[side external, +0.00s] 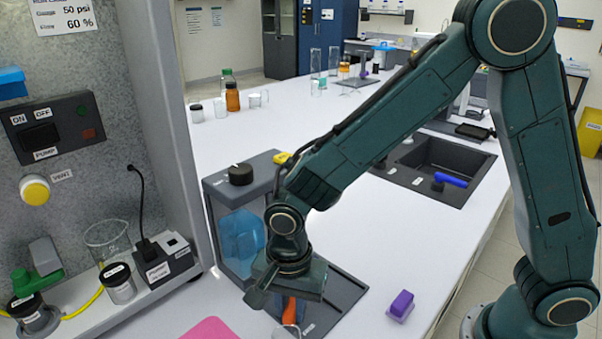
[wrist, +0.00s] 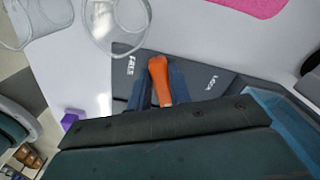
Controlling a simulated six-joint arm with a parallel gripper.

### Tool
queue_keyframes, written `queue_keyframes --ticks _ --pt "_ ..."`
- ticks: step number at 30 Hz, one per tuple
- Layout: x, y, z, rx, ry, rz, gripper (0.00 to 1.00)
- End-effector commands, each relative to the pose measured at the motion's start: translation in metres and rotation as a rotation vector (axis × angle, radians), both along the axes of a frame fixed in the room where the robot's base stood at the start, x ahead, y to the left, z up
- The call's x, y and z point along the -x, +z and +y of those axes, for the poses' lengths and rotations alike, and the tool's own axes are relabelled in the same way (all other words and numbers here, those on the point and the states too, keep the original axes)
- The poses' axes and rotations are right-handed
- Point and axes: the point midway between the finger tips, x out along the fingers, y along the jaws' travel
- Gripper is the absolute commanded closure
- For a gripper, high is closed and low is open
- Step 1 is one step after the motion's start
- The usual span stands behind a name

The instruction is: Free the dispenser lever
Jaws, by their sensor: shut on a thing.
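The dispenser (side external: 240,172) is a grey frame with a blue translucent tank (side external: 240,240) and a black knob on top. Its dark base plate (side external: 345,290) also shows in the wrist view (wrist: 190,72). An orange lever (wrist: 158,68) lies over this plate, between two white labels that seem to read FREE and LOCK; its tip is nearer the FREE label. My gripper (wrist: 160,90) is shut on the lever, one finger on each side. In the side view my gripper (side external: 285,300) hides most of the lever; a bit of orange shows below it.
A clear glass vessel (wrist: 117,25) stands close to the plate. A pink mat (side external: 208,330) and a purple block (side external: 401,305) lie nearby on the white bench. A pump panel and jars stand at left; a black sink (side external: 415,165) is behind.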

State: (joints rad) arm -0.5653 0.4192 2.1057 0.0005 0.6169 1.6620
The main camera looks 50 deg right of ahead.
Motion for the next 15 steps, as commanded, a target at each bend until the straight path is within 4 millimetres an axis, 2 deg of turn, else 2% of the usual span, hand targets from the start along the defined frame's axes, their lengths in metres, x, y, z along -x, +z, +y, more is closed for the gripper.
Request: queue_keyframes --ticks 6,14,15 --pt "0.0025 0.0006 -0.0007 -0.002 0.067 -0.001 1.0" --pt "0.0027 0.0006 -0.0007 -0.001 0.069 0.0 1.0" --pt "0.0027 0.0006 -0.0007 -0.001 0.069 0.0 0.72"
